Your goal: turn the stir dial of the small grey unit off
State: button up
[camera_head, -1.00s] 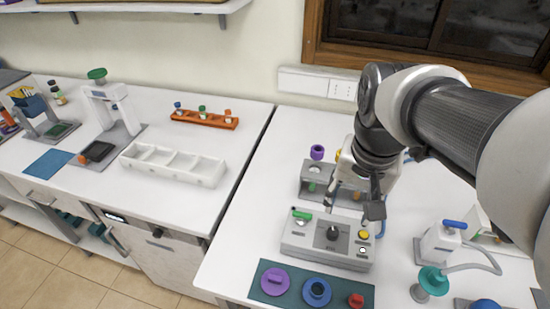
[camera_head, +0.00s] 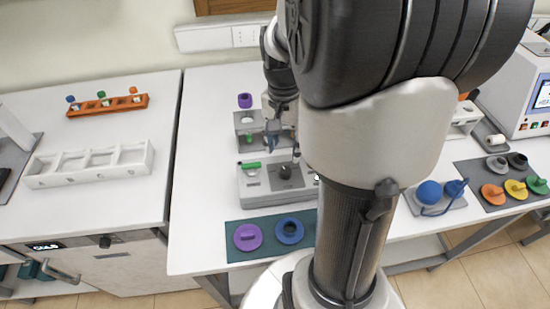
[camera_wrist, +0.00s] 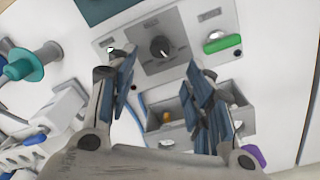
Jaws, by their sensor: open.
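The small grey unit (camera_head: 262,190) stands on the white bench with a black dial (camera_head: 285,171) on a darker grey square panel. A green handle (camera_head: 250,165) sits at its left in the head view. In the wrist view the dial (camera_wrist: 160,47) shows with a pale mark on it, and the green handle (camera_wrist: 218,44) is to its right. My gripper (camera_head: 284,147) is above the unit. In the wrist view my open gripper (camera_wrist: 162,62) has its fingers on either side of the dial in the picture, with nothing between them. I cannot tell whether they touch it.
A grey rack (camera_head: 245,127) with capped bottles stands close behind the unit. A dark green mat (camera_head: 268,240) with a purple lid (camera_head: 247,237) and a blue lid (camera_head: 289,230) lies in front. My arm hides the bench at the right of the unit.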

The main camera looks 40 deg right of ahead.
aim_at(285, 171)
jog(key=f+b, duration=0.2)
jog(key=f, duration=0.7)
jog(key=shift+s+f+b, duration=0.1)
jog(key=shift+s+b, duration=0.1)
jog(key=shift+b, duration=0.2)
jog(key=shift+c, duration=0.2)
jog(key=c, duration=1)
jog(key=shift+c, duration=0.2)
jog(key=shift+n+p, duration=0.3)
jog(key=shift+n, duration=0.1)
jog(key=n+p, duration=0.1)
jog(key=n, duration=0.1)
jog(key=shift+n, duration=0.4)
jog(key=shift+n+p, duration=1.05)
jog(key=shift+n, duration=1.15)
